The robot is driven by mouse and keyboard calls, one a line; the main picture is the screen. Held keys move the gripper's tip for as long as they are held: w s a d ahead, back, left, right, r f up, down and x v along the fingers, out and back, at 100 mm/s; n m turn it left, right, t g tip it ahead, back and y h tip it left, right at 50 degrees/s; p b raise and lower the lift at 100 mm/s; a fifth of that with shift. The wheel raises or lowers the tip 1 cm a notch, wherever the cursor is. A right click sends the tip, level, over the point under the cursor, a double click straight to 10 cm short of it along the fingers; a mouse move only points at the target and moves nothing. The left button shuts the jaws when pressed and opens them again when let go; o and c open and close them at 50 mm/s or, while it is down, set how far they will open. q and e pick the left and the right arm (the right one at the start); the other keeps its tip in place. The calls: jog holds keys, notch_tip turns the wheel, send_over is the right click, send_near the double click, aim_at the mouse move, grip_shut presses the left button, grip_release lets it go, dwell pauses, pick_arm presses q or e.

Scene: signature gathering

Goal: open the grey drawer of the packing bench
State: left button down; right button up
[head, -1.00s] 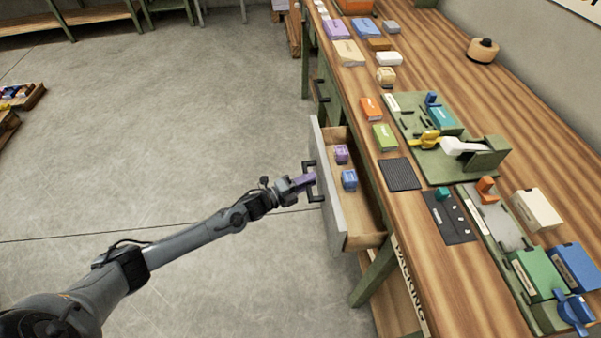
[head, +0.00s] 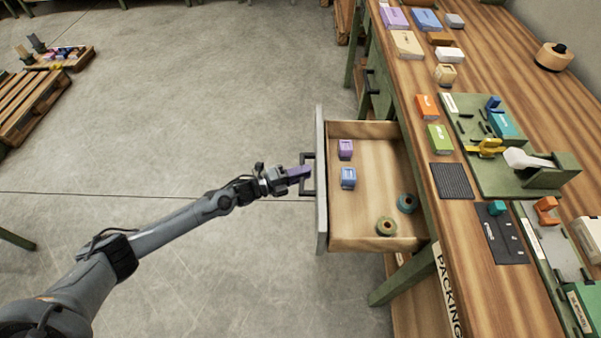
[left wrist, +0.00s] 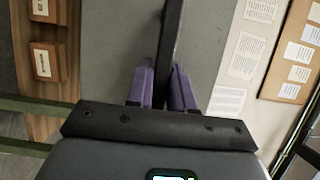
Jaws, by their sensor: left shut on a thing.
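The grey drawer (head: 321,215) of the packing bench (head: 465,290) is pulled well out, and its wooden inside shows. A purple box (head: 345,149), a blue box (head: 348,178) and two rolls of tape, one tan (head: 386,226) and one teal (head: 408,202), are in it. My left gripper (head: 303,174) is shut on the dark drawer handle (head: 308,186) at the outside of the grey front. In the left wrist view the purple fingers (left wrist: 165,90) lie on both sides of the dark handle bar (left wrist: 172,45). My right gripper is not in view.
The bench top carries a green board (head: 475,155) with a yellow tool, a dark ribbed mat (head: 451,181) and several small boxes. A second dark handle (head: 370,80) is farther along the bench. The floor (head: 220,120) left of the drawer is clear; a pallet (head: 25,105) lies far left.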

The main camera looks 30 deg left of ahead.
pick_arm(q)
jog(key=c, duration=1.1)
grip_release()
jog(key=p+v, duration=0.3)
jog(key=v, duration=0.7)
jog(key=shift+s+a, duration=0.3)
